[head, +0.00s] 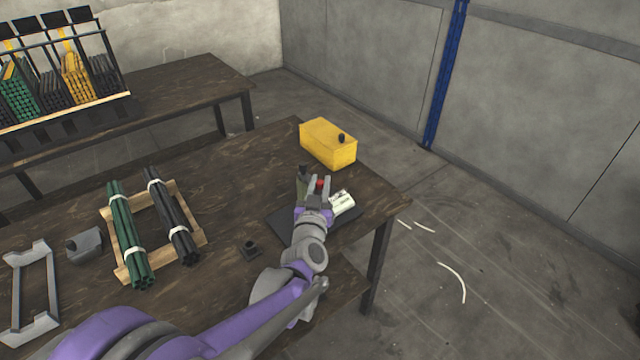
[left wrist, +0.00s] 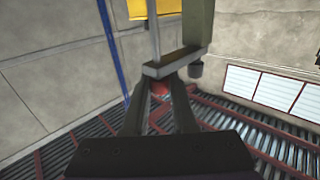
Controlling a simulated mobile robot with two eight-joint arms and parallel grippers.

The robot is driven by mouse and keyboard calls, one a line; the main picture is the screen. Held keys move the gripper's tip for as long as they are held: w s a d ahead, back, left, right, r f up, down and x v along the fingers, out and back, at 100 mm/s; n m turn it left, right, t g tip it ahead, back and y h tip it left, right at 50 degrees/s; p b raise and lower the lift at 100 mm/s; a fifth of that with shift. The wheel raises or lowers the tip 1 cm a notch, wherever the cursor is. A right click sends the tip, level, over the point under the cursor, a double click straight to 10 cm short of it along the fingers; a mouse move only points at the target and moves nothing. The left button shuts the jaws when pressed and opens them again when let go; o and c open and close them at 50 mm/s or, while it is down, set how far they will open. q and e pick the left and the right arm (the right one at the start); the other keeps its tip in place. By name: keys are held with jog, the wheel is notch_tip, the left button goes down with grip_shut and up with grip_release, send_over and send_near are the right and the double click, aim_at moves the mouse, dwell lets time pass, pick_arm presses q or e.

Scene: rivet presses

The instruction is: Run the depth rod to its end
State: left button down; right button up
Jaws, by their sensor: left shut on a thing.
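My left gripper (head: 320,186) is over the dark base plate (head: 285,226) near the table's right end. It is shut on a red knob (head: 320,184), which also shows between the fingers in the left wrist view (left wrist: 159,89). Just past the fingertips in that view is a grey crossbar (left wrist: 172,64). A thin pale rod (left wrist: 153,35), perhaps the depth rod, runs up from it, beside an olive post (left wrist: 198,25). The olive post of the press also shows in the head view (head: 302,187). My gripper hides part of the press. I cannot tell how far the rod is run. My right gripper is not in view.
A yellow box (head: 327,145) with a black knob stands behind the press. A white printed piece (head: 342,203) is right of my gripper. Green rods (head: 124,230) and black rods (head: 172,220) lie on a wooden frame at left.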

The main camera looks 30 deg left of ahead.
aim_at(320, 182)
pick_arm(q)
notch_tip(320, 182, up, 3)
jog(key=shift+r+p, duration=0.2)
jog(key=shift+p, duration=0.7)
jog(key=c, duration=0.7)
grip_release()
jog(key=shift+f, duration=0.1)
jog(key=shift+s, duration=0.1)
jog(key=v, duration=1)
jog(key=shift+s+d, duration=0.2)
jog(key=shift+s, duration=0.05)
